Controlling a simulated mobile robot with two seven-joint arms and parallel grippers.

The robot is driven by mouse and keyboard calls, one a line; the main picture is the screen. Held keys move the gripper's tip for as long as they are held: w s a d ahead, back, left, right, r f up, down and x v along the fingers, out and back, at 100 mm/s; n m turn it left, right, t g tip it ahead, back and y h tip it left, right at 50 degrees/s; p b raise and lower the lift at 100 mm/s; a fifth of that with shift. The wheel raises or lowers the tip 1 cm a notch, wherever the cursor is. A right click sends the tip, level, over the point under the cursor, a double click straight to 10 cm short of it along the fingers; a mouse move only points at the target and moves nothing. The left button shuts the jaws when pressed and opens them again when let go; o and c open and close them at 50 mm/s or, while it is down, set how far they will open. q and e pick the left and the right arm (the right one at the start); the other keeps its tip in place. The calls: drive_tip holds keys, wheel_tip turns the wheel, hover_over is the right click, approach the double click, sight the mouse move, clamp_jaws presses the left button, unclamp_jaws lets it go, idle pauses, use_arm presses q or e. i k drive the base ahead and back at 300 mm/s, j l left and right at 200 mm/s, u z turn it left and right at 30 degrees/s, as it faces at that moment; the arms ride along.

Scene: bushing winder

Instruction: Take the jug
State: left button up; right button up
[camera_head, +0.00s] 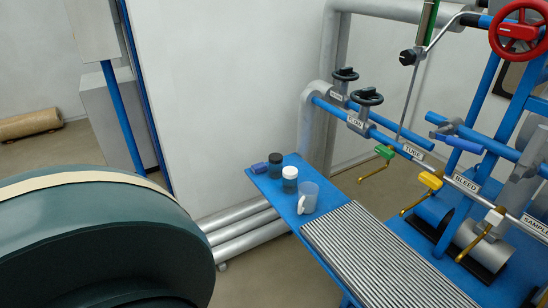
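The jug (308,198) is a small translucent grey vessel with a white handle on its lower left. It stands upright on the blue bench top (262,184), at the near edge of a group of containers. Neither of my grippers shows in the head view.
A white-capped jar (290,180), a dark-capped jar (275,165) and a small blue item (259,168) stand behind the jug. A ribbed grey grate (375,255) lies to its right. Labelled valves and pipes (410,150) rise beyond. A large dark green drum (100,240) fills the lower left.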

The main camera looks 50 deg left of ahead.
sight(307, 192)
drive_tip(key=u, duration=1.25)
